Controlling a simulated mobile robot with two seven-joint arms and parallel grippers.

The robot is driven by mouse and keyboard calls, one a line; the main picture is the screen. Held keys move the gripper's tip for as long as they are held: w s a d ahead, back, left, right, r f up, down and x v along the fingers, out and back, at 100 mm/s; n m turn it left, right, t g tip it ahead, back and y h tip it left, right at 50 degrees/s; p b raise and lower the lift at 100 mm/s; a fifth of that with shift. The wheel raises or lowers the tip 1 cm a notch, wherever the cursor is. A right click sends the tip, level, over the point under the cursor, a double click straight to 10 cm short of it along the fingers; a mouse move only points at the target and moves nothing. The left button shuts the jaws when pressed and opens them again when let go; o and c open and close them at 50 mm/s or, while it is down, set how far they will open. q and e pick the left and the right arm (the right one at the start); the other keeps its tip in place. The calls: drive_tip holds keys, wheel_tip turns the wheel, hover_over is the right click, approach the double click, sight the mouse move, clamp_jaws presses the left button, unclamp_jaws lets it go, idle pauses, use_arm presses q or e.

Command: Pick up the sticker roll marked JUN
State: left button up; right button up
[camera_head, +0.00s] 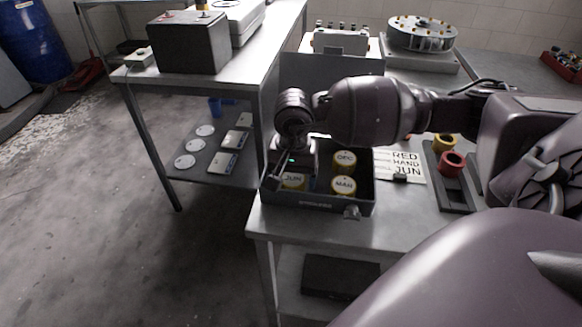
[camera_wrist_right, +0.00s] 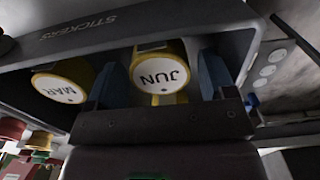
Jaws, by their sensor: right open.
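The JUN sticker roll (camera_head: 293,182), yellow with a white top, stands at the front left of the dark stickers tray (camera_head: 318,207). My right gripper (camera_head: 282,170) is down in the tray at this roll and partly covers it. In the right wrist view the open blue fingers (camera_wrist_right: 163,76) stand on either side of the JUN roll (camera_wrist_right: 160,74). Whether they touch it I cannot tell. My left gripper is not in view.
A roll marked MAR (camera_head: 343,187) and a roll marked DEC (camera_head: 344,161) stand to the right in the tray. A card (camera_head: 400,163) reads RED HAND JUN. A rack (camera_head: 452,187) with red and yellow pieces stands right of it. The tray walls are close around the gripper.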

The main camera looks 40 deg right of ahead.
sight(293, 178)
drive_tip(key=c, duration=0.7)
drive_tip(key=shift+r+p, duration=0.7)
drive_tip(key=shift+r, duration=1.25)
drive_tip(key=shift+r+p, duration=0.5)
drive_tip(key=shift+r, duration=1.55)
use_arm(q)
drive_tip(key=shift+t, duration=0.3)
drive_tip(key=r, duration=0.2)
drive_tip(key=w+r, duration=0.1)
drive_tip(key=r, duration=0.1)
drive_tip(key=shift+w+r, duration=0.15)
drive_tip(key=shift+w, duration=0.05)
